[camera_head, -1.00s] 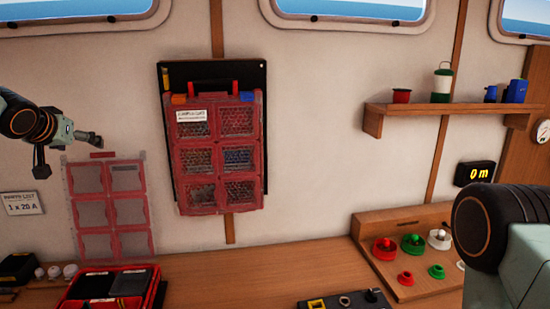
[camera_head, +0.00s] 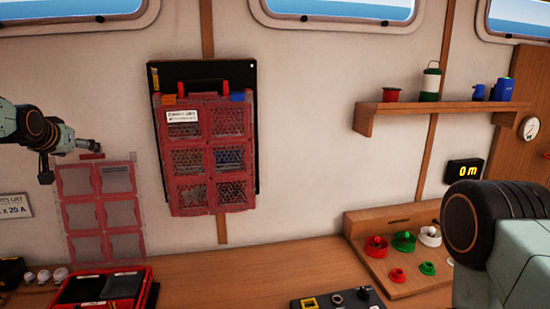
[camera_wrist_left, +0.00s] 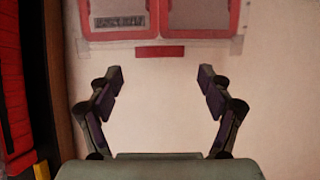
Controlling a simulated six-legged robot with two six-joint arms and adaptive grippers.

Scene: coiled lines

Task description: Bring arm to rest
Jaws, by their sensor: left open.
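My left gripper (camera_head: 72,162) is at the left of the head view, raised in front of the wall near the top of a faded red panel outline. In the left wrist view its two fingers (camera_wrist_left: 160,85) are spread apart with nothing between them. Behind them are bare wall, a small red strip (camera_wrist_left: 159,52) and the panel outline's frames (camera_wrist_left: 120,36). My right arm shows at the right edge of the head view; its gripper is out of sight.
A red mesh organizer (camera_head: 206,152) hangs on a black board (camera_head: 203,75). A wooden shelf (camera_head: 440,108) holds small items. A sloped wooden stand (camera_head: 400,285) carries coloured round parts. A red tray (camera_head: 145,300) stands on the counter (camera_head: 235,270), whose middle is clear.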

